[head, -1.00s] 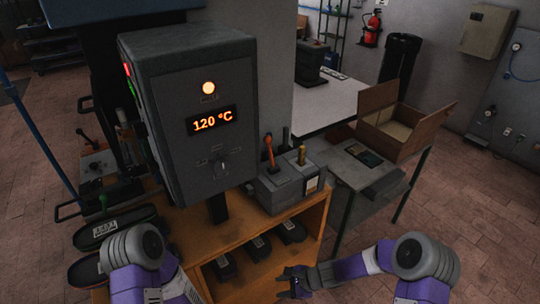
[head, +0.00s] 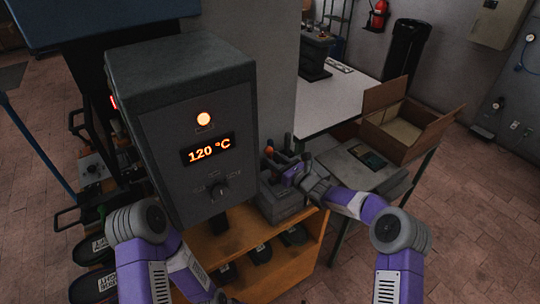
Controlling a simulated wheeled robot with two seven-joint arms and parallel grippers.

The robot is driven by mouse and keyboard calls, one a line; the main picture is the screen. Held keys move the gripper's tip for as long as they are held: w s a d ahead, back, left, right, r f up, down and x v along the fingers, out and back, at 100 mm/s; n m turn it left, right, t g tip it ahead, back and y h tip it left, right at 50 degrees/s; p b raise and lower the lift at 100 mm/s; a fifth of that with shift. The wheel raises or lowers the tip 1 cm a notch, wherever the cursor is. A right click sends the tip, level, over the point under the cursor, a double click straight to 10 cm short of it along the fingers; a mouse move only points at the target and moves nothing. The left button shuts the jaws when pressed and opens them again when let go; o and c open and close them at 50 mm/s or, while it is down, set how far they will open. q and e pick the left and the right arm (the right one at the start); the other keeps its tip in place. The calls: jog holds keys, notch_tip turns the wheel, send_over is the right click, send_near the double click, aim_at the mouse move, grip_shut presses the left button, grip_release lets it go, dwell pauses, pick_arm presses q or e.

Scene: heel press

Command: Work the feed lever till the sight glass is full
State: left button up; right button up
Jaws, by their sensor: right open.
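The feed lever (head: 269,151) shows its orange end above a grey feed unit (head: 268,205) on the wooden cabinet. My right gripper (head: 277,158) is open at the lever, its dark fingers close to the orange end. I cannot tell whether they touch it. The gripper and wrist cover much of the unit's top and right side. I cannot make out the sight glass or its level. My left arm shows at the lower left, but its gripper is out of sight.
A large grey control box (head: 188,110) reading 120 °C, with a lit orange lamp, stands left of the feed unit. An open cardboard box (head: 401,120) is on a side table at the right. Dark shoe-like items (head: 262,252) sit in the cabinet below.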

jog(key=shift+w+a+f, duration=0.15)
jog(key=shift+w+a, duration=0.3)
jog(key=shift+w, duration=0.1)
jog(key=shift+w+a, duration=0.3)
jog(key=shift+a, duration=0.2)
jog(key=shift+w, duration=0.1)
jog(key=shift+w, duration=0.1)
grip_shut()
